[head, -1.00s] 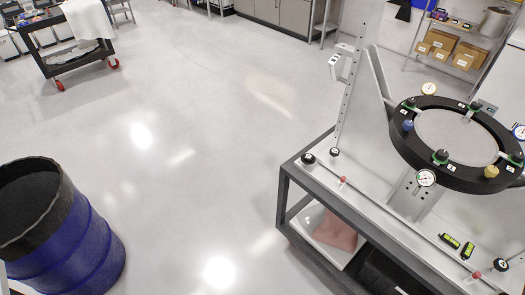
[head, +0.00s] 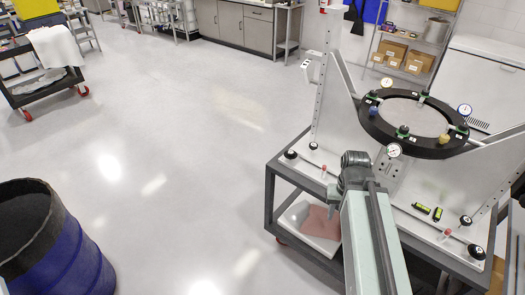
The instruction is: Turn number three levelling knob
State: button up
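The mirror fixture has a black ring (head: 378,128) around a pale round centre, held above a grey bench. Coloured knobs stand around the ring: a blue knob (head: 373,111) at left, a yellow knob (head: 444,139) at front right, and a green knob (head: 402,132) at front. More green ones sit at its left, back and right. Number labels are too small to read, so I cannot tell which knob is number three. My arm rises from the bottom edge in front of the bench, its dark joint below and left of the ring. I cannot make out gripper fingers.
Dial gauges (head: 394,150) sit around the ring. Black round knobs (head: 291,154) and two green levels (head: 421,208) are on the bench top. A blue drum (head: 62,250) stands at lower left, a black cart (head: 45,90) at upper left. The floor between is clear.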

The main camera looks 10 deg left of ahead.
aim_at(313, 145)
jog(key=u, duration=0.2)
jog(key=i, duration=1)
jog(key=z, duration=0.05)
